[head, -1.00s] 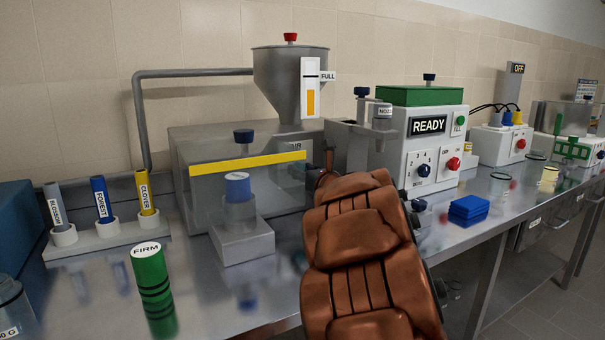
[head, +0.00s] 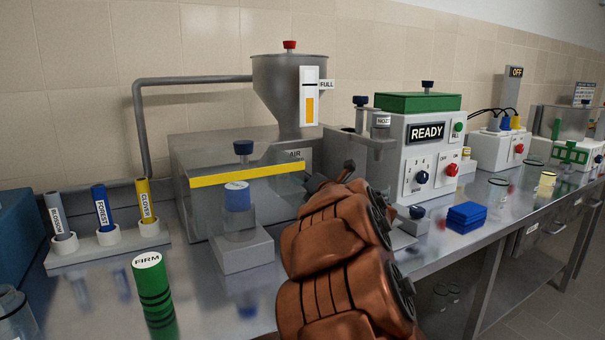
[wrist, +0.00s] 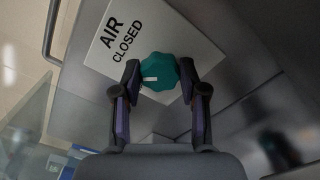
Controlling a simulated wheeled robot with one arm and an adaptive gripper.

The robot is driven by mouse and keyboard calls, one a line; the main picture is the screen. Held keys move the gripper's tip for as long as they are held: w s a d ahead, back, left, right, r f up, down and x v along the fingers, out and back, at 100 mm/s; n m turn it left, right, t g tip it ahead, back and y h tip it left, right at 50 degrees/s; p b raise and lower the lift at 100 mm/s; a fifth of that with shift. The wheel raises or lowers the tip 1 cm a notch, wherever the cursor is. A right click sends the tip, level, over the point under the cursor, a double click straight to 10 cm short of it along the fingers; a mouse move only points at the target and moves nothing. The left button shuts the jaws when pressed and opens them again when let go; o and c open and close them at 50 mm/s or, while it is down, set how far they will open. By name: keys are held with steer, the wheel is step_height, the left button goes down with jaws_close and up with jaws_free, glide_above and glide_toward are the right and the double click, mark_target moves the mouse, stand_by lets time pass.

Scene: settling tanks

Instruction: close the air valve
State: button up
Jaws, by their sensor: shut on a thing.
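The air valve's teal knob (wrist: 158,72) sits between my two fingertips in the wrist view. It has a white mark on its left side. My gripper (wrist: 164,80) is shut on the knob, one finger on each side. A white plate (wrist: 104,42) behind the knob reads AIR and CLOSED; the word CLOSED is beside the knob, up and left in the picture. Any other wording there is hidden.
A green FIRM cylinder (head: 152,290) stands at front left.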

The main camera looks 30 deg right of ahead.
steer(key=shift+f+m+p, duration=0.15)
steer(key=shift+m+p, duration=2.25)
steer(key=shift+m, duration=1.4)
steer(key=o, duration=1.1)
steer(key=shift+o, duration=0.2)
